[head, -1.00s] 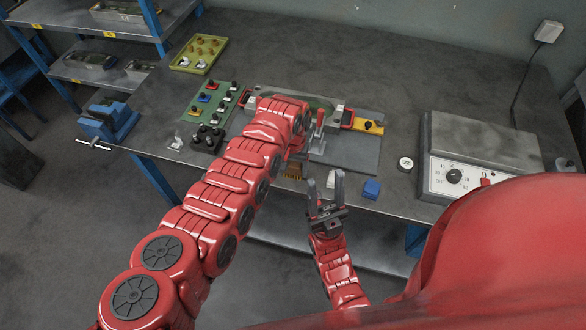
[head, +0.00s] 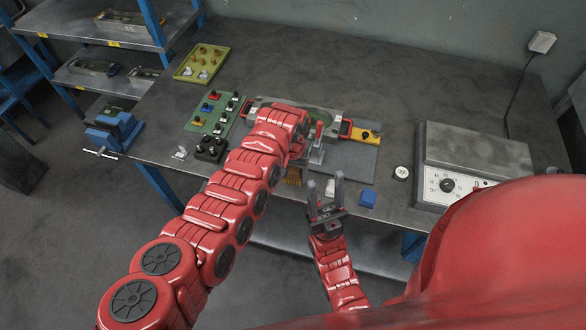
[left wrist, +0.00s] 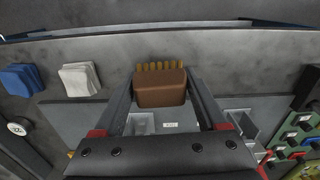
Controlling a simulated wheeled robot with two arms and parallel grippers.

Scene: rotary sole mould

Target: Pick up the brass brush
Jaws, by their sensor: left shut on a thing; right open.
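The brass brush (left wrist: 161,88) has a brown block body and a row of golden bristles. In the left wrist view it sits between the two fingers of my left gripper (left wrist: 160,92), which is shut on its block. In the head view the bristles (head: 293,181) show just below my left wrist, near the table's front edge.
The mould fixture (head: 331,120) with a red-handled clamp is behind my left gripper. A grey machine with a dial (head: 470,150) stands right.

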